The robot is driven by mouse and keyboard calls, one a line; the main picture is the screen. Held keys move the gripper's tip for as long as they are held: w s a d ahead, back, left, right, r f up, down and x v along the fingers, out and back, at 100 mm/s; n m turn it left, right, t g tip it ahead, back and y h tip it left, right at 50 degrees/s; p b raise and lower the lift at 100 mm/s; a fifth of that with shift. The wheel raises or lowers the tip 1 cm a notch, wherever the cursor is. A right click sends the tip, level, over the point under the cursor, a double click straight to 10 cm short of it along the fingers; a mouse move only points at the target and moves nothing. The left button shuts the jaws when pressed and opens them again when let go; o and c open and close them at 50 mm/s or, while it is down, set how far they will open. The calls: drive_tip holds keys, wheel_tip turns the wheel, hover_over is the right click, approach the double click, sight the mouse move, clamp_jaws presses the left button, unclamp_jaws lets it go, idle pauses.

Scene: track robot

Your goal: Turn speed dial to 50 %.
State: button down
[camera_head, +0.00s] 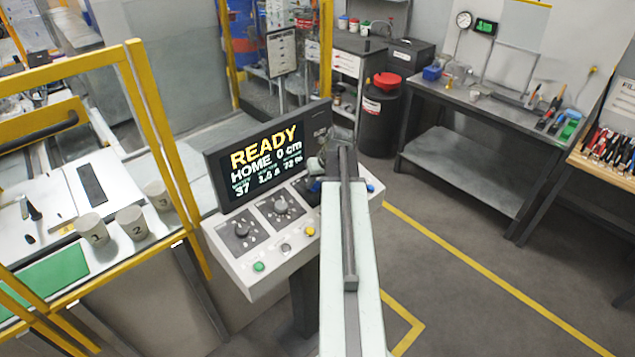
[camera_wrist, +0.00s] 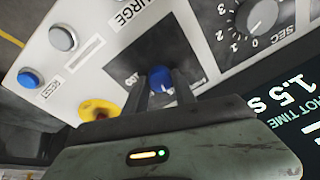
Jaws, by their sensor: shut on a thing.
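The control console (camera_head: 228,268) has a sloped panel with dials and buttons. In the wrist view, my gripper (camera_wrist: 161,84) is shut on a blue knob (camera_wrist: 160,75) on a black plate. The knob's scale and pointer are hidden by the fingers, and I cannot read enough of its label to confirm that it is the speed dial. In the head view, my gripper end (camera_head: 316,172) is over the right part of the panel, largely covered by my arm. The screen (camera_head: 262,150) reads READY, HOME 0 cm, with 37, 1.5 s and apparently 72 % below.
Two grey dials, left (camera_head: 242,230) and middle (camera_head: 281,207), stand beside it. Green (camera_head: 259,267), grey (camera_head: 286,248) and yellow (camera_head: 310,231) buttons line the front. A yellow-framed guard (camera_head: 150,130) is left. A workbench (camera_head: 480,110) stands right, with open floor between.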

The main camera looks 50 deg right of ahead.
drive_tip(key=m, duration=0.5)
drive_tip(key=shift+m+h, duration=0.3)
drive_tip(key=shift+h, duration=0.1)
drive_tip(key=shift+a+m+g, duration=0.1)
drive_tip(key=shift+m+g, duration=0.3)
drive_tip(key=shift+m, duration=1.7)
drive_tip(key=c, duration=1.3)
unclamp_jaws()
drive_tip(key=shift+r, duration=0.1)
drive_tip(key=p+v, duration=0.7)
drive_tip(key=shift+s+r+p, duration=0.15)
drive_tip(key=shift+r+p, duration=0.1)
drive_tip(key=shift+p, duration=0.05)
